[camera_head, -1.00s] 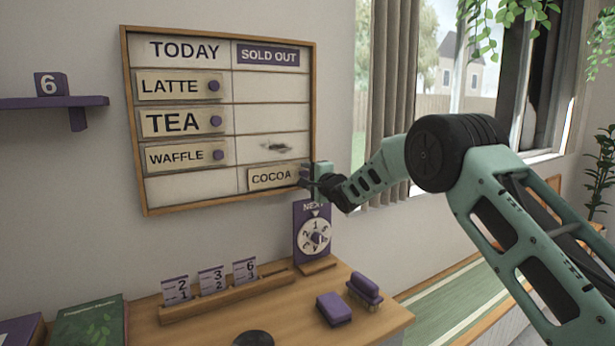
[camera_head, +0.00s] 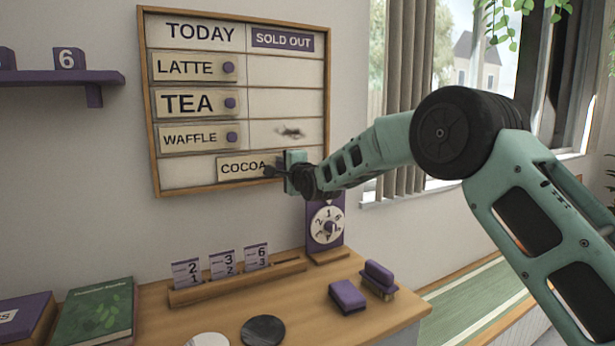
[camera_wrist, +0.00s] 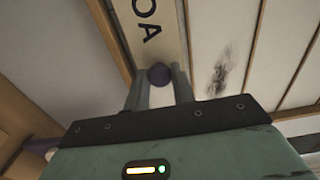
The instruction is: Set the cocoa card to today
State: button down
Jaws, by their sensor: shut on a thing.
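The cocoa card (camera_head: 240,168) is a cream strip in the bottom row of the wooden-framed board (camera_head: 155,150). It straddles the line between the TODAY column and the SOLD OUT column, its left end inside TODAY. My gripper (camera_head: 280,172) is at the card's right end, hiding that part. In the wrist view, my gripper (camera_wrist: 159,88) is shut on the purple knob (camera_wrist: 159,74) of the card, whose letters "OA" show.
Latte (camera_head: 185,68), tea (camera_head: 187,103) and waffle (camera_head: 182,138) cards fill the upper TODAY rows. A dark smudge (camera_head: 290,131) marks the SOLD OUT column. Below stand a dial stand (camera_head: 327,225), a wooden card rack (camera_head: 235,284) and purple blocks (camera_head: 348,296).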

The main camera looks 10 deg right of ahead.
aim_at(230, 169)
jog(key=s+a, duration=0.1)
jog(key=a, duration=0.3)
jog(key=s+a, duration=0.2)
jog(key=a, duration=0.2)
jog(key=s+a, duration=0.1)
jog(key=a, duration=0.4)
jog(key=shift+s, duration=0.15)
jog(key=c, duration=1.2)
grip_release()
jog(key=shift+a, duration=0.15)
jog(key=shift+s, duration=0.1)
jog(key=shift+s+d+b, duration=0.2)
jog(key=shift+d+b, duration=0.05)
jog(key=shift+b, duration=0.05)
jog(key=b+v, duration=0.4)
jog(key=v, duration=1.2)
jog(key=shift+s, duration=0.4)
